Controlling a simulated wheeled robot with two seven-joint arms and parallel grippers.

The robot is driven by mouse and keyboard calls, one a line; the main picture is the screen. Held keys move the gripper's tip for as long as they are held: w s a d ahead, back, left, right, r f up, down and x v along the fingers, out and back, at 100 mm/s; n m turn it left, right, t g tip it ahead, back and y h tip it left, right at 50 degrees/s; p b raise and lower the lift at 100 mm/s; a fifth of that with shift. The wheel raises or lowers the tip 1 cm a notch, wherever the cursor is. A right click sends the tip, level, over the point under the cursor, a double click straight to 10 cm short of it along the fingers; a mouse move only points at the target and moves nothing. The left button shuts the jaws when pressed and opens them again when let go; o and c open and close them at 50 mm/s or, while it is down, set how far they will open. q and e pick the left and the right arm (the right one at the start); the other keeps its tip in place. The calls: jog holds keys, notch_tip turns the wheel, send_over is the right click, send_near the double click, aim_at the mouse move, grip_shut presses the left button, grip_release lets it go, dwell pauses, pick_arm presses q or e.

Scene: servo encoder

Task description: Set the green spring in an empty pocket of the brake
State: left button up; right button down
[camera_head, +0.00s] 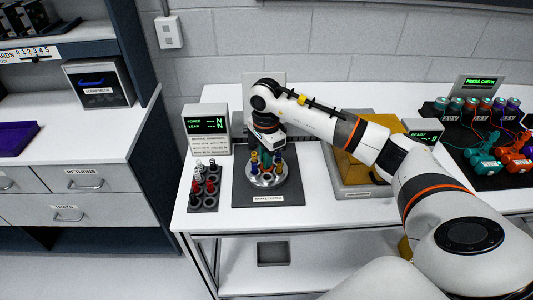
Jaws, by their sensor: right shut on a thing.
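The brake (262,182) is a round silver disc on a dark mat marked as a brake tester. My right gripper (267,151) points down over the brake and is shut on the green spring (266,158), which shows only as a small teal patch among the other pieces. The gripper's wrist and the pieces hide most pockets, and I cannot tell whether the spring touches the brake. My left gripper is not in view.
A dark rack (204,207) with red, black and white pieces stands left of the mat. A display box (207,130) stands behind it. A tray with a yellow panel (343,133) lies right, under my right arm. Coloured cylinders and servos (488,160) fill the far right.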

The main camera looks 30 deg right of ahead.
jog(key=shift+s+d+f+b, duration=0.15)
jog(key=shift+f+b, duration=0.15)
jog(key=shift+f, duration=0.55)
jog(key=shift+f+b, duration=0.3)
jog(key=shift+f, duration=0.4)
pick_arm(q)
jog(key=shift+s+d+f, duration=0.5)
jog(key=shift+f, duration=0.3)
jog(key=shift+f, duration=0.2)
pick_arm(e)
jog(key=shift+f, duration=0.1)
pick_arm(q)
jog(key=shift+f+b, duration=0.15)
jog(key=shift+b, duration=0.2)
pick_arm(e)
jog(key=shift+f, duration=0.1)
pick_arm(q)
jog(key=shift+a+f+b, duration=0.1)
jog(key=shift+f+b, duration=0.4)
pick_arm(e)
jog(key=shift+f, duration=0.55)
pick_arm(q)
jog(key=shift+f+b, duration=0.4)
pick_arm(e)
jog(key=shift+f, duration=0.35)
jog(key=c, duration=1.3)
grip_release()
